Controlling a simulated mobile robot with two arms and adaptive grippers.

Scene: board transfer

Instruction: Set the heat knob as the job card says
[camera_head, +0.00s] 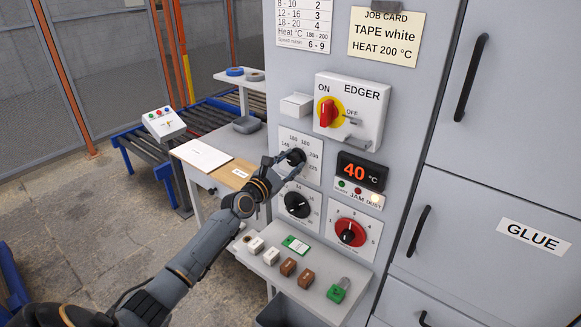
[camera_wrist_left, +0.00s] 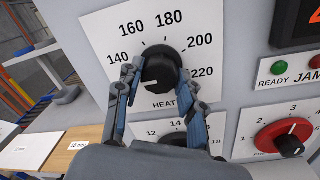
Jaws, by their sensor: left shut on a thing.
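The black heat knob (camera_wrist_left: 162,68) sits on a white dial plate marked 140 to 220 in the left wrist view. A pale mark on its face shows at the lower left, toward the low end of the scale. My left gripper (camera_wrist_left: 160,82) is shut on the knob, one finger on each side. In the head view my left gripper (camera_head: 285,160) covers part of the dial (camera_head: 313,146). The job card (camera_head: 386,36) reads "TAPE white, HEAT 200 °C". The red display (camera_head: 361,172) reads 40 °C. My right gripper is not in view.
Below are a second black knob (camera_head: 298,204) and a red knob (camera_head: 351,232). The red EDGER switch (camera_head: 327,113) is above. A shelf (camera_head: 303,284) below holds several small blocks. GLUE cabinet doors (camera_head: 537,236) stand at right.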

